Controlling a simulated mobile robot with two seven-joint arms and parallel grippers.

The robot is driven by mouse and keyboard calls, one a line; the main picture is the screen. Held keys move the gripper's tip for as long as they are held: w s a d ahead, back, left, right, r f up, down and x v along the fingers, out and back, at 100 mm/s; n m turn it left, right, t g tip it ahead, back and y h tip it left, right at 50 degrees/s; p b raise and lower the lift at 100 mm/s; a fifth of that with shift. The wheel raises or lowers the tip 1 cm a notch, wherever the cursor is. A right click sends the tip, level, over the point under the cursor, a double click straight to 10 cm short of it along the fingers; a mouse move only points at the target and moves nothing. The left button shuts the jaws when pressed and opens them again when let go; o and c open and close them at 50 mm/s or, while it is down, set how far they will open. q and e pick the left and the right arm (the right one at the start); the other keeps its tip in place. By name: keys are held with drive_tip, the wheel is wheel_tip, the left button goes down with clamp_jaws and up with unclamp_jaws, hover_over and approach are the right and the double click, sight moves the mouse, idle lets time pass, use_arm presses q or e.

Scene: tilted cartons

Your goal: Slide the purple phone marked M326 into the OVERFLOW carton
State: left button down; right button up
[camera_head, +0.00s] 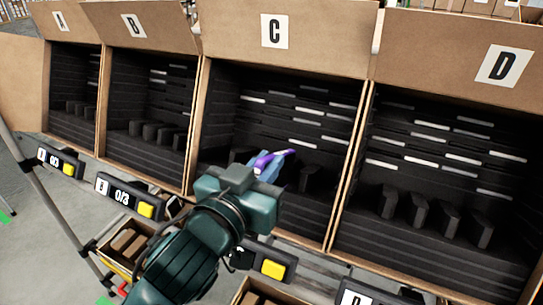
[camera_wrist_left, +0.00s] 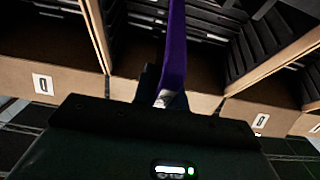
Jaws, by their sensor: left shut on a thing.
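A thin purple phone (camera_head: 264,161) is held in my left gripper (camera_head: 271,174), which is shut on it at the mouth of carton C (camera_head: 235,82). In the left wrist view the phone (camera_wrist_left: 174,45) stands edge-on, reaching away from the left gripper (camera_wrist_left: 158,95) toward the dark carton interiors. The mark on the phone cannot be read. No carton in view carries the word OVERFLOW. My right gripper is not in view.
Tilted cartons A (camera_head: 69,22), B (camera_head: 125,52) and D (camera_head: 450,75) flank C, with black slotted inserts and thin dividers between them. Label units with yellow buttons (camera_head: 273,269) line the front edge. Smaller open boxes (camera_head: 130,243) sit below.

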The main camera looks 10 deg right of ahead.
sight(257, 164)
use_arm(q)
drive_tip(key=shift+s+a+r+p, duration=0.45)
drive_tip(key=shift+s+r, duration=0.05)
drive_tip(key=shift+s, duration=0.15)
drive_tip(key=shift+s+a+r+p, duration=0.4)
drive_tip(key=shift+s+r, duration=0.05)
drive_tip(key=shift+s, duration=0.2)
